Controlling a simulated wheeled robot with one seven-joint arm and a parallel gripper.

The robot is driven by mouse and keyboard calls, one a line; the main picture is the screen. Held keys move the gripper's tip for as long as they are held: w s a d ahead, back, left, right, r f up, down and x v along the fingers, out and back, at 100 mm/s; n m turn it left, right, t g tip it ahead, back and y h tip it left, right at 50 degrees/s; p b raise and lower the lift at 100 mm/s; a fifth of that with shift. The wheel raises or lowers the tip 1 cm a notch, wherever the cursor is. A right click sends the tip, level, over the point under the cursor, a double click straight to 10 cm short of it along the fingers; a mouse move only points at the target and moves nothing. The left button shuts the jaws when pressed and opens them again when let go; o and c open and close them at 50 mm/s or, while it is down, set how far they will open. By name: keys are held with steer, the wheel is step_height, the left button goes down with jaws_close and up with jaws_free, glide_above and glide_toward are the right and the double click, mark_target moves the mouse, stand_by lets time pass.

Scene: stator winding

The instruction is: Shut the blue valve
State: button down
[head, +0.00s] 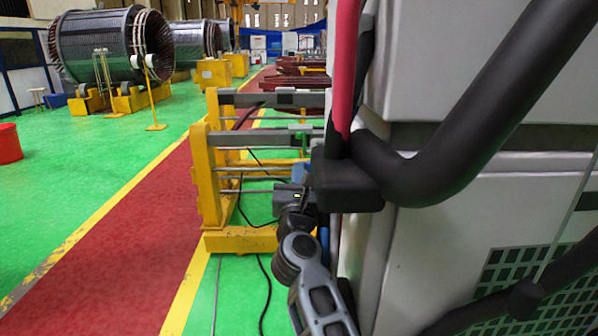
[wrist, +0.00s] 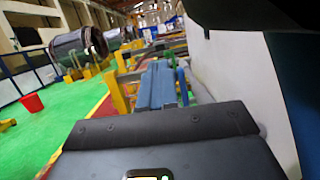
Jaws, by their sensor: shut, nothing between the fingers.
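My gripper (head: 300,170) is at the end of my arm, beside the grey machine's left side in the head view. In the wrist view its two blue fingers (wrist: 158,85) lie together, shut with nothing between them. A thin blue-violet upright bar (wrist: 182,84) stands just right of the fingers in the wrist view; it looks like the blue valve's handle, but its body is hidden. I cannot tell whether the fingers touch it. In the head view I cannot make out the valve; the machine and black pipe block that area.
A large grey machine (head: 460,240) with a thick black pipe (head: 450,160) fills the right. A yellow frame with grey rails (head: 205,180) stands beyond my gripper. Cables lie on the green floor. The red walkway (head: 120,240) at left is clear.

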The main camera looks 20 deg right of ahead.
steer(key=s+r, duration=0.1)
steer(key=s+a+r, duration=0.1)
steer(key=s+r+p, duration=0.1)
steer(key=s, duration=0.1)
steer(key=shift+a, duration=0.25)
stand_by(0.3)
